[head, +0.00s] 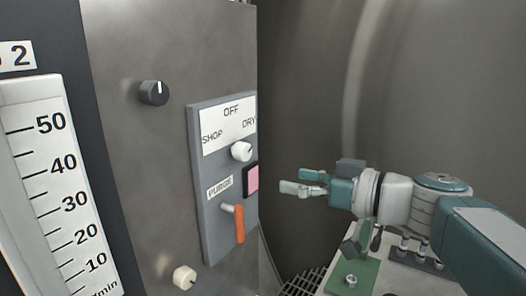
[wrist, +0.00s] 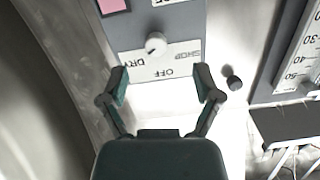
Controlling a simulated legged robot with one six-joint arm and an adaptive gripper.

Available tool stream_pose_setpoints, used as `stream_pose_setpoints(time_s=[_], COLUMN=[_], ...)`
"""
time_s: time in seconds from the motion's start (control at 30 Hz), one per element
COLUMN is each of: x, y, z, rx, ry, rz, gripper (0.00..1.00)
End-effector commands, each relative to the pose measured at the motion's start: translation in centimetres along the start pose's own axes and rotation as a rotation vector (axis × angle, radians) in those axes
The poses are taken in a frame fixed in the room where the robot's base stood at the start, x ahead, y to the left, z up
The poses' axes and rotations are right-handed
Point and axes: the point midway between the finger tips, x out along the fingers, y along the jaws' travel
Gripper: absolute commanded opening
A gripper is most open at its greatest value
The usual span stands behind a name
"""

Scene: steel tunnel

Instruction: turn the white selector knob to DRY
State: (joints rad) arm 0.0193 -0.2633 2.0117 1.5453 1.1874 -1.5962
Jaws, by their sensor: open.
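The white selector knob (head: 241,151) sits on a grey panel below a white label reading SHOP, OFF and DRY (head: 230,122). In the wrist view the knob (wrist: 155,44) and its label appear upside down, with DRY on the left and SHOP on the right. The knob's pointer direction is too small to read surely. My gripper (head: 291,184) is right of the panel and a little lower than the knob, apart from it. In the wrist view my gripper (wrist: 162,82) has its fingers spread wide and empty, with the knob beyond the fingertips.
Below the knob are a pink square button (head: 252,180) and an orange PURGE lever (head: 239,223). A white scale (head: 62,190) stands at left. The curved tunnel wall (head: 420,80) lies behind.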

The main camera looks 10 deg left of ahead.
Motion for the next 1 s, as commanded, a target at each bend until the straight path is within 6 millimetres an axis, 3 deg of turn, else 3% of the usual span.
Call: stream_pose_setpoints(time_s=[0.1,0.27,0.73,1.0], x=[0.3,0.9,8.9,11.0], y=[0.6,0.7,0.5,0.5], z=[-1.7,-2.1,-2.7,-3.0], rx=[-0.052,-0.066,-0.064,-0.064], ry=[0.075,0.093,0.088,0.089], rz=[-0.010,-0.012,-0.015,-0.010], gripper=[0.82,0.82,0.82,0.82])
